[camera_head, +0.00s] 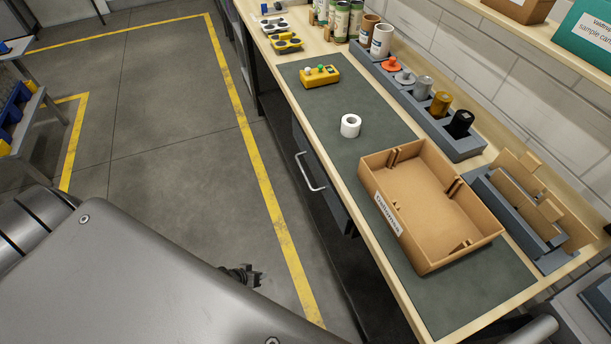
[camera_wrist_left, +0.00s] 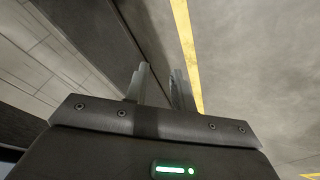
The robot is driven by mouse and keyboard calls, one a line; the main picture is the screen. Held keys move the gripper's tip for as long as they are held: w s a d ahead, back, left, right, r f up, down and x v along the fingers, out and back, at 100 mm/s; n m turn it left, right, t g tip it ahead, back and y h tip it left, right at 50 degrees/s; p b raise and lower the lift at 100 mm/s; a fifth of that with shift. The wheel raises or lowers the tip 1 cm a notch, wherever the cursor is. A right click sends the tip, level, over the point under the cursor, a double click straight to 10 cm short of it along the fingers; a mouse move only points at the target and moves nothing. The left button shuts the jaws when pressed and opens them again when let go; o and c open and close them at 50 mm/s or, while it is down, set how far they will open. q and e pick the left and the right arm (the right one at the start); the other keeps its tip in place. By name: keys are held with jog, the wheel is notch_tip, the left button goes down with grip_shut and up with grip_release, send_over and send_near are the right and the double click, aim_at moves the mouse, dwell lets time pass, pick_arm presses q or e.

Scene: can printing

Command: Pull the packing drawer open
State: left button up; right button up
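The packing drawer (camera_head: 330,192) is a dark front under the near side of the workbench, with a pale bar handle (camera_head: 311,172). It looks closed, roughly flush with the bench. My left arm fills the lower left of the head view, and a small dark part of my left gripper (camera_head: 243,275) shows past it, left of and below the handle and apart from it. In the left wrist view the two fingers of my left gripper (camera_wrist_left: 161,75) stand apart with nothing between them. The handle cannot be made out there. My right gripper is not in view.
On the bench (camera_head: 437,325), a cardboard tray (camera_head: 430,185), a white roll (camera_head: 350,125) and a yellow block (camera_head: 320,76) lie on a dark mat (camera_head: 385,108). A grey rack (camera_head: 468,147) holds cans behind. The floor (camera_head: 150,120) left of the drawer is clear, with yellow lines.

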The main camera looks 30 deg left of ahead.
pick_arm(q)
jog(key=w+a+r+n+t+h+b, duration=0.35)
jog(key=w+r, duration=0.75)
jog(key=w, duration=0.5)
jog(key=n+t+h+b, duration=0.2)
jog(key=n+h, duration=0.1)
jog(key=h, duration=0.2)
send_near(303, 170)
jog(key=shift+m+y, duration=0.25)
jog(key=x, duration=1)
jog(key=shift+s+d+f, duration=0.15)
jog(key=shift+d, duration=0.05)
grip_shut()
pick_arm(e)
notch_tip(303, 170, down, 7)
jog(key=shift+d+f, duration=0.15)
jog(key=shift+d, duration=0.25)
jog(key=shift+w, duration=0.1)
